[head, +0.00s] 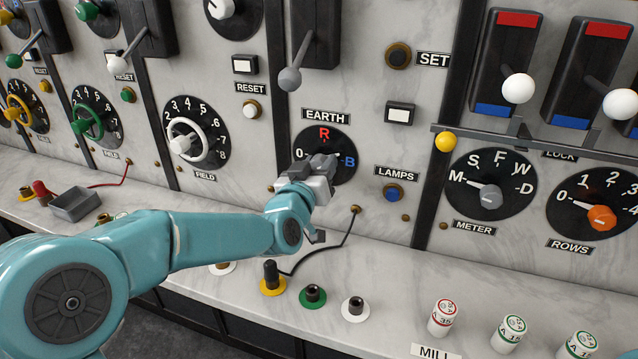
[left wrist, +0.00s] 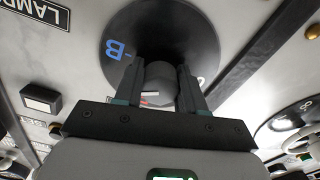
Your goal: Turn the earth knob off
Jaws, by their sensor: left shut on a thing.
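The earth dial (head: 340,146) is a round black disc on the marble panel, under the EARTH label (head: 325,117). It is marked 0 at left, a red R at top and a blue B at right. My left gripper (head: 316,166) is at its centre, shut on the grey earth knob. In the left wrist view the earth knob (left wrist: 158,84) sits between the two fingers of the left gripper (left wrist: 158,90). The gripper covers much of the knob in the head view, so I cannot tell which mark it points to. My right gripper is out of view.
A grey-tipped lever (head: 290,78) hangs above the dial. The field dial (head: 196,133) is to the left, the meter dial (head: 488,186) to the right. A black plug (head: 270,274) with a cable stands on the ledge below, beside several sockets and numbered cylinders.

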